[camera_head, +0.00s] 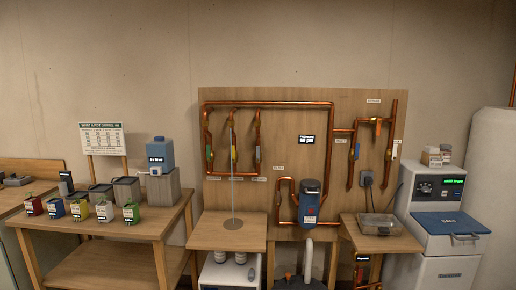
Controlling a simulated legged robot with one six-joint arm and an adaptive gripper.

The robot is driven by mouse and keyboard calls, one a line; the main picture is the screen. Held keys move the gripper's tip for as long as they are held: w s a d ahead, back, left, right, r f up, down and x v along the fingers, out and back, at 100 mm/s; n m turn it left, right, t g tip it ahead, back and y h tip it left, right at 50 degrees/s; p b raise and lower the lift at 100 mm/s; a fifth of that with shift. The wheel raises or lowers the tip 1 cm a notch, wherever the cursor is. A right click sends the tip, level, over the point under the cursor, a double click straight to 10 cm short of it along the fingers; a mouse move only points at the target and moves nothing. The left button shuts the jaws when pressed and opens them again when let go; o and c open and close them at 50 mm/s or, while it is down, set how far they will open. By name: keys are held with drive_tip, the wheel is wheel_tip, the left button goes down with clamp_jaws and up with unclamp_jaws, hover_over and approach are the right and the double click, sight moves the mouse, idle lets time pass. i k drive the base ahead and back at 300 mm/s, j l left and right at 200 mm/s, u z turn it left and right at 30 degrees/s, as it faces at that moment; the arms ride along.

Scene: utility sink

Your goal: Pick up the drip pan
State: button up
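The white softener unit with a blue salt lid (451,223) stands close to the pan's right. Copper pipes and a blue filter housing (309,203) are at its left. A wooden bench (140,226) holds several coloured containers. The middle table (206,232) bears a thin upright rod.

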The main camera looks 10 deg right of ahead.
sight(376, 224)
drive_tip(key=i+l+z, duration=0.2)
drive_tip(key=i+l, duration=0.2)
drive_tip(key=i+l+z, duration=0.45)
drive_tip(key=i, duration=0.45)
drive_tip(key=i+l+z, duration=0.25)
drive_tip(key=i, duration=0.2)
drive_tip(key=i+l+z, duration=0.2)
drive_tip(key=i, duration=0.3)
drive_tip(key=j, duration=0.1)
